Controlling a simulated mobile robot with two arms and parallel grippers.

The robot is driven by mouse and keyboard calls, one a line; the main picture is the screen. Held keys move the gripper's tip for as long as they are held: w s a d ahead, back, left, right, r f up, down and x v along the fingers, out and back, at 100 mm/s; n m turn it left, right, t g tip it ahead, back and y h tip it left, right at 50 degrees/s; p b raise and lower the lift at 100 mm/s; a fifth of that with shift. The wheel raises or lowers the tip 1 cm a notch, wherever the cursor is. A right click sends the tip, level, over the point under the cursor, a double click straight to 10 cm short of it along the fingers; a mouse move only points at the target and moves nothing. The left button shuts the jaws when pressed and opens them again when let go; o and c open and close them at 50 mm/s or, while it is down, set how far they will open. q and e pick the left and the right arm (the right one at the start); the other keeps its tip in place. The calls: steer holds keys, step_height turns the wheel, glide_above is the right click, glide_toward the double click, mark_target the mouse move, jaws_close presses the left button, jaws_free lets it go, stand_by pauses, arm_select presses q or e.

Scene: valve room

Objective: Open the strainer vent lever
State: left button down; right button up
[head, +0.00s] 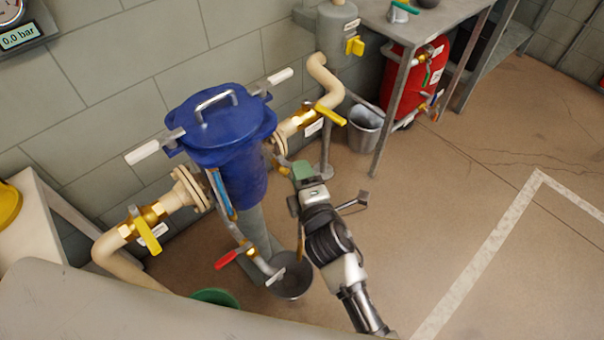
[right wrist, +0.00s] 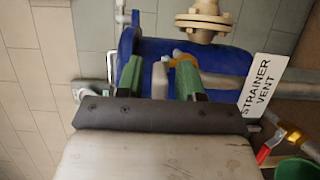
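The blue strainer (head: 228,150), with a lidded top and a bail handle, stands against the wall. The strainer vent tag (right wrist: 260,84) is at the right of the right wrist view. A small grey lever (right wrist: 160,80) beside a yellow-brass fitting (right wrist: 184,60) shows between my green fingers in that view. My right gripper (head: 302,172) is at the strainer's lower right in the head view, where it hides the lever. In the right wrist view my right gripper (right wrist: 161,84) is open around the lever, with a gap on both sides. My left gripper is not in view.
Yellow-levered valves sit on the pipes at left (head: 147,236) and right (head: 328,114). Clear floor lies to the right.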

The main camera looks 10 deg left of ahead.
steer(key=v, duration=1.1)
steer(key=shift+w, duration=0.1)
stand_by(0.4)
steer(key=s+d+f+m+g+h+p, duration=0.1)
steer(key=s+d+f+m+g+h, duration=0.2)
steer(key=f, duration=0.6)
steer(key=s+d+f+m+g+h+p, duration=0.15)
steer(key=d+f+m, duration=0.3)
steer(key=f, duration=0.55)
steer(key=s+d+f+m+g+h+p, duration=0.1)
steer(key=s+d+f+m+g, duration=0.25)
steer(key=f, duration=0.55)
steer(key=s+d+f+m+g+h+p, duration=0.1)
steer(key=s+d+f+m+g, duration=0.1)
steer(key=s, duration=0.5)
steer(key=s+d+f+m+g+h+p, duration=0.1)
steer(key=s+d+f+m+g, duration=0.1)
steer(key=s+d+f+m, duration=0.3)
steer(key=s+d+f+m+g+h+p, duration=0.1)
steer(key=s+d+f+m+g, duration=0.1)
steer(key=s+d+f, duration=0.3)
steer(key=s+d+m, duration=0.1)
steer(key=s+d, duration=0.2)
steer(key=s, duration=0.2)
steer(key=shift+s+f+g, duration=0.15)
steer(key=shift+s+g, duration=0.1)
steer(key=shift+g, duration=0.15)
steer(key=shift+d, duration=0.1)
